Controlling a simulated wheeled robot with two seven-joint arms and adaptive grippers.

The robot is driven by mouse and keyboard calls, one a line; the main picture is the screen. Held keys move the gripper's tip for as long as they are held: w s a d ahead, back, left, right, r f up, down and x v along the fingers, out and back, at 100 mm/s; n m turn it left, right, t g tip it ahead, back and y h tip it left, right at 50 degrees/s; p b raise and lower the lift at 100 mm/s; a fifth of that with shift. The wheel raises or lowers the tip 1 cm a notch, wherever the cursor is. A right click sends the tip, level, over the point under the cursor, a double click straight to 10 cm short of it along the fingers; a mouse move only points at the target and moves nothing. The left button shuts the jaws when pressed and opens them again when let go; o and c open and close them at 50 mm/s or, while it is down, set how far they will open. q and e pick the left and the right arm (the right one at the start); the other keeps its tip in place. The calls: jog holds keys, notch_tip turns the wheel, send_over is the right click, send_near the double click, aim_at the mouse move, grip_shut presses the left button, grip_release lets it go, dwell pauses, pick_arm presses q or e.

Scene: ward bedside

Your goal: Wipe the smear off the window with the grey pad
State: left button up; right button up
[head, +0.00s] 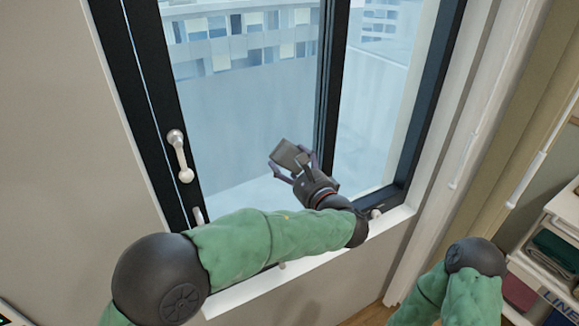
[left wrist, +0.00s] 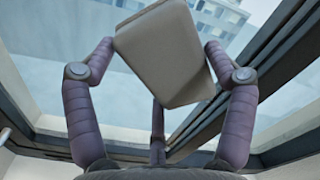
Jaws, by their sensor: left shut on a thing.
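My left gripper (head: 296,172) reaches across from the left and is shut on the grey pad (head: 287,153), in front of the lower part of the window pane (head: 250,110). In the left wrist view the pad (left wrist: 165,50) is tilted between the fingers of my left gripper (left wrist: 160,62), with the glass beyond it. I cannot tell whether the pad touches the glass. I cannot make out a distinct smear on the pane. My right arm shows at the lower right of the head view, but its gripper is out of view.
The dark window frame (head: 328,80) has an upright bar right of the pad. A white handle (head: 180,157) sticks out on the left frame. The white sill (head: 385,222) runs below my left forearm. A shelf with folded cloths (head: 556,248) stands at the right.

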pick_arm(q)
jog(key=shift+s+a+b, duration=0.65)
jog(key=shift+s+a, duration=0.4)
jog(key=shift+a, duration=0.5)
jog(key=shift+s+a+b, duration=0.7)
jog(key=shift+s+a, duration=0.35)
jog(key=shift+a, duration=0.55)
jog(key=shift+s+a+b, duration=0.65)
jog(key=shift+s+a, duration=0.4)
jog(key=shift+a, duration=0.5)
jog(key=shift+s+a+b, duration=0.4)
jog(key=shift+s+a, duration=0.3)
jog(key=shift+a, duration=0.3)
jog(key=shift+s+d, duration=0.1)
send_near(234, 174)
jog(key=shift+w+f, duration=0.1)
jog(key=shift+w, duration=0.2)
jog(key=shift+v, duration=1.4)
